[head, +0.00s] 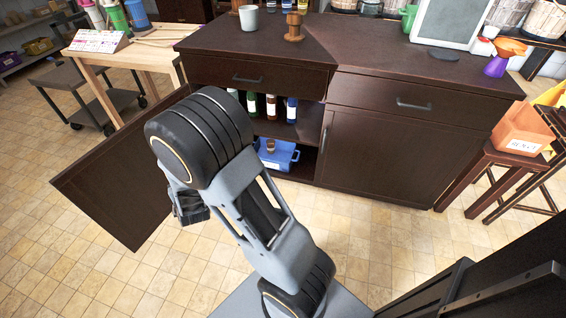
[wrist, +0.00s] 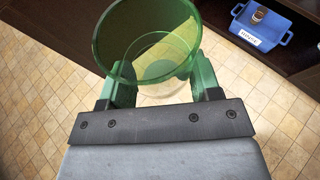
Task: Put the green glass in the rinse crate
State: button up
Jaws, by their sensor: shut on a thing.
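My gripper (wrist: 160,82) is shut on the green glass (wrist: 145,38) in the wrist view. The glass is see-through and its open rim faces the camera. One finger is on each side of it, and tiled floor lies beneath. A blue crate (wrist: 285,32) with a white label, which seems to read rinse, is at the upper right, apart from the glass. A small brownish cup stands in it. In the head view the blue crate (head: 291,157) is low in the open cabinet, partly behind my arm. The glass is hidden there.
The cabinet door (head: 120,175) stands open at the left. Bottles (head: 271,107) stand on the shelf above the crate. A grey cup (head: 248,18) and a wooden piece (head: 294,27) are on the counter (head: 360,50). An orange bin (head: 522,130) sits on a stool at the right.

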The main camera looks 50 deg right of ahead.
aim_at(276, 165)
jog(key=k, duration=0.5)
jog(key=z, duration=1)
jog(key=i, duration=1.55)
jog(key=u, duration=1)
jog(key=i, duration=0.25)
jog(key=u, duration=0.3)
